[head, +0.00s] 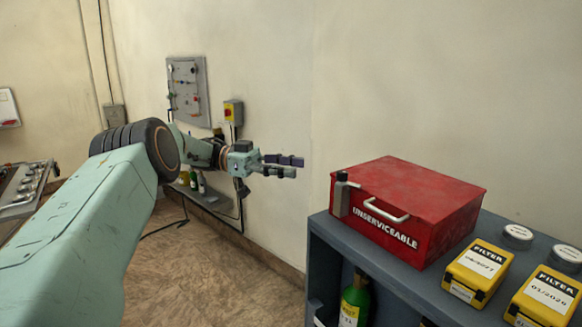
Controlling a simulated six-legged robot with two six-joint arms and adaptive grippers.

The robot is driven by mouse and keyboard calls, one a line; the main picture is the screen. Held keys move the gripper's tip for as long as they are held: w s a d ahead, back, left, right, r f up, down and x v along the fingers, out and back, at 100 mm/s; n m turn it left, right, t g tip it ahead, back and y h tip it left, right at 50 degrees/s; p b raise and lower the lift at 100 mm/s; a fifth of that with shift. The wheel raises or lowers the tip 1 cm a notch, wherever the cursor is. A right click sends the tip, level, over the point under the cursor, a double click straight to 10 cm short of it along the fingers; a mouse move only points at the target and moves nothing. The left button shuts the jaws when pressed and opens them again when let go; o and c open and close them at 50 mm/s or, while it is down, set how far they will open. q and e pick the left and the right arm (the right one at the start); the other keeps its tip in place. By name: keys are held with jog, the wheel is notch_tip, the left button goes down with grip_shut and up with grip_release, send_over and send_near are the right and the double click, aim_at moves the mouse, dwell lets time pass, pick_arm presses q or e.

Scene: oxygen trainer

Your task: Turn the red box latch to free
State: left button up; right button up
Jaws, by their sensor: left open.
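The red box (415,195), lettered UNSERVICEABLE, sits shut on top of a blue-grey cabinet (400,284). Its dark grey latch (341,194) is upright at the left end of the front face. A pale bar handle (386,211) is on the front, right of the latch. My left gripper (301,165) reaches in from the left, in the air left of the box and a little above the latch, with its fingers pointing right. It is open and empty and appears apart from the latch. My right gripper is not in view.
Yellow filter boxes (478,269) and pale round lids (517,235) stand on the cabinet right of the red box. A green bottle (354,300) stands inside the cabinet.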

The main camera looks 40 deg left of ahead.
pick_arm(q)
notch_tip(320, 180, up, 17)
jog(key=m+g+h+b, duration=0.3)
jog(key=m+h+b, duration=0.1)
send_over(340, 176)
jog(key=s+d, duration=0.2)
jog(key=d, duration=0.1)
jog(key=d+r+n+t+h+b, duration=0.25)
jog(key=d+r+n+t, duration=0.35)
jog(key=d+r+t, duration=0.35)
jog(key=s+a+f+n+t+y, duration=0.15)
jog(key=a+f+n+y, duration=0.3)
jog(key=f+y, duration=0.45)
jog(key=s+a+f+n+t+y+b, duration=0.1)
jog(key=a+f+n+t+y, duration=0.15)
jog(key=f+n+y, duration=0.5)
jog(key=s+a+f+n+t+y, duration=0.2)
jog(key=a+f+n+y, duration=0.2)
jog(key=f+y, duration=0.65)
jog(key=shift+y, duration=0.35)
jog(key=x, duration=0.7)
jog(key=shift+w+r+p, duration=0.1)
jog(key=shift+p, duration=0.3)
jog(key=shift+w, duration=0.35)
